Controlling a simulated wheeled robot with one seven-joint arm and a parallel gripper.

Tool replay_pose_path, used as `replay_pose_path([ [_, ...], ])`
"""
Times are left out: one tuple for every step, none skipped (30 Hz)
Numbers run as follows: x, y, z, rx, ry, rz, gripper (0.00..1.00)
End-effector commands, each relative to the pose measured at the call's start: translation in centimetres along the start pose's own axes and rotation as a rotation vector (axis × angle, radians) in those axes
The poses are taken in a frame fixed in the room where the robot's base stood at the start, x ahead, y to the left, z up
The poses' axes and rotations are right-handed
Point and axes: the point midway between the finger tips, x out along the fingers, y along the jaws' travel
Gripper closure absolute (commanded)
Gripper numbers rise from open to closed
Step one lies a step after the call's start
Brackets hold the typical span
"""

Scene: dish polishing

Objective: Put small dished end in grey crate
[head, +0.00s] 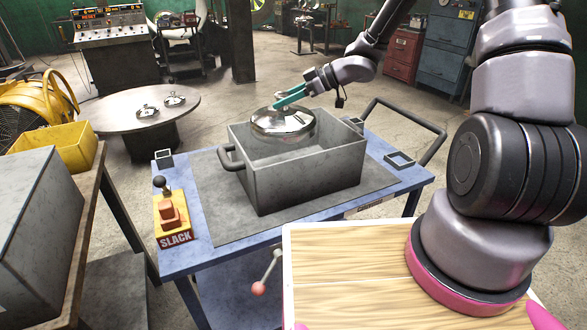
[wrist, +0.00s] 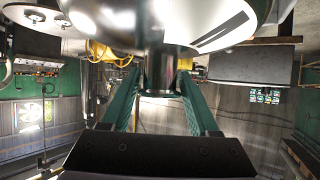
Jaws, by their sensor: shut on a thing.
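The small dished end (head: 283,122) is a shiny, rounded metal piece. My gripper (head: 291,95) is shut on it and holds it over the grey crate (head: 312,175), at about the height of the crate's rim. In the wrist view, the green fingers (wrist: 160,88) close around a short metal stub under the dished end (wrist: 150,22), whose polished surface fills the top of the picture. The grey crate stands on the blue cart and its visible interior looks empty. Whether the dished end touches the rim cannot be told.
The blue cart (head: 180,262) bears a dark mat (head: 215,205) and a yellow SLACK control box (head: 172,222) left of the crate. A round table (head: 125,105) with small metal pieces stands behind. A yellow bin (head: 60,147) is at the left.

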Motion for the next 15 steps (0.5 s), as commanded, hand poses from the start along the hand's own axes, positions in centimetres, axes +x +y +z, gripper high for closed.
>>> replay_pose_path([
  [0.3,0.0,0.3,0.000,0.003,-0.001,1.00],
  [0.4,0.0,0.6,-0.001,0.003,-0.001,1.00],
  [0.7,-0.1,1.0,0.001,0.003,-0.001,1.00],
  [0.8,-0.1,1.2,0.000,0.003,-0.001,1.00],
  [0.9,-0.1,1.4,-0.001,0.003,-0.001,1.00],
  [1.1,-0.1,1.8,0.000,0.003,-0.001,1.00],
  [1.2,-0.1,2.1,0.000,0.003,-0.001,1.00],
  [1.4,-0.1,2.5,0.000,0.003,-0.001,1.00],
  [1.7,-0.1,3.0,0.002,0.003,0.000,1.00],
  [1.9,-0.1,3.5,0.001,0.002,-0.001,1.00],
  [2.2,-0.1,3.9,0.002,0.002,-0.001,1.00],
  [2.5,-0.1,4.4,0.001,0.003,-0.001,1.00],
  [2.7,-0.1,4.8,0.002,0.003,-0.001,1.00],
  [3.0,-0.1,5.2,0.000,0.003,-0.001,1.00],
  [3.2,-0.1,5.7,0.000,0.003,-0.001,1.00],
])
